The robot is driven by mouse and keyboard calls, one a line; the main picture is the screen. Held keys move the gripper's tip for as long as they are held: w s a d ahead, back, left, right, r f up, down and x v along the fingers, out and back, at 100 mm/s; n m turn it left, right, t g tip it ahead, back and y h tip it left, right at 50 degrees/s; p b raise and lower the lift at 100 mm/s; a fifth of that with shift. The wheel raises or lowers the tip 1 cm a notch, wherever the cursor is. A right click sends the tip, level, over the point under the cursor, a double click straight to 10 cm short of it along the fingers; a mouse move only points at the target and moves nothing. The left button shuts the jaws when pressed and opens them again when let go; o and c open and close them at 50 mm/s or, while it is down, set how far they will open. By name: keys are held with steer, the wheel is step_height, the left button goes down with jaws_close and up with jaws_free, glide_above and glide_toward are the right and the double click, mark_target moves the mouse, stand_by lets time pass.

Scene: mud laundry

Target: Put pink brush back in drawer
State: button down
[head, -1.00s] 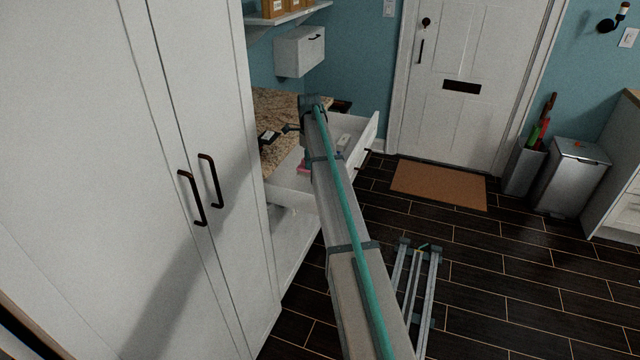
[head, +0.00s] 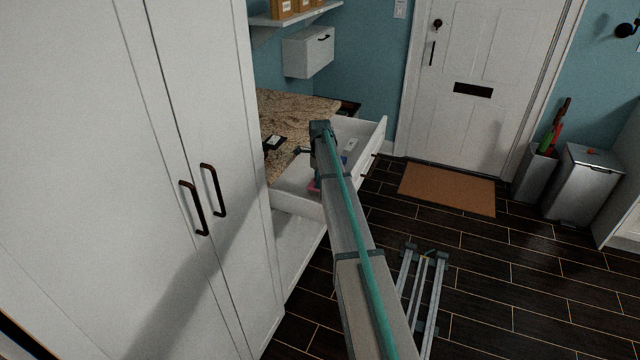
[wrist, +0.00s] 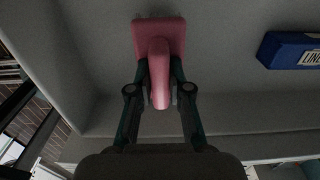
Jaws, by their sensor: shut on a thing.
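The pink brush (wrist: 158,45) has a flat, roughly square head and a rounded handle. In the wrist view my gripper (wrist: 158,88) is shut on its handle, one dark finger on each side. In the head view a small pink patch of the brush (head: 313,185) shows beside my arm, within the outline of the open white drawer (head: 377,140). My arm hides most of the brush and the gripper there. The drawer's grey interior fills the background of the wrist view. I cannot tell whether the brush touches the drawer floor.
A blue box with a white label (wrist: 290,50) lies in the drawer right of the brush. A small white item (head: 351,145) is also inside. A granite counter (head: 290,112) adjoins the drawer. The tall white cabinet (head: 110,150) stands close on the left.

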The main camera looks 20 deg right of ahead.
steer(key=shift+f, duration=0.75)
steer(key=shift+f, duration=0.1)
steer(key=shift+f, duration=0.1)
steer(key=c, duration=1.1)
jaws_free()
step_height(320, 180, up, 12)
steer(key=b, duration=0.2)
steer(key=shift+r+b, duration=0.2)
steer(key=shift+b, duration=0.2)
